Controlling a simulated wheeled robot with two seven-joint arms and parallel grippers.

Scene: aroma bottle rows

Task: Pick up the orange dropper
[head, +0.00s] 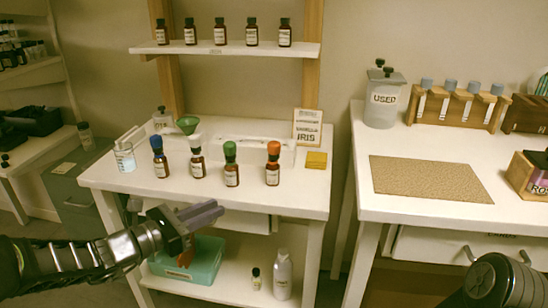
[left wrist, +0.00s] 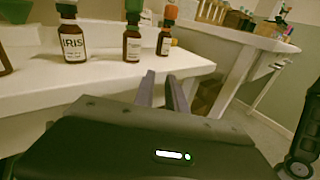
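The orange dropper (head: 274,148) tops a brown bottle at the right end of a row on the white table (head: 305,205). It also shows in the left wrist view (left wrist: 168,24), right of the green dropper (left wrist: 133,18). My left gripper (head: 217,210) is in front of the table's front edge, apart from the bottles. Its fingers (left wrist: 161,76) show an empty gap between them in the left wrist view. My right gripper is out of view.
A yellow block (head: 316,160) and an IRIS card (head: 307,127) are right of the orange dropper's bottle. A green funnel (head: 187,124) and beaker (head: 124,157) are at left. A shelf of bottles (head: 225,50) hangs above. The front strip of the table is clear.

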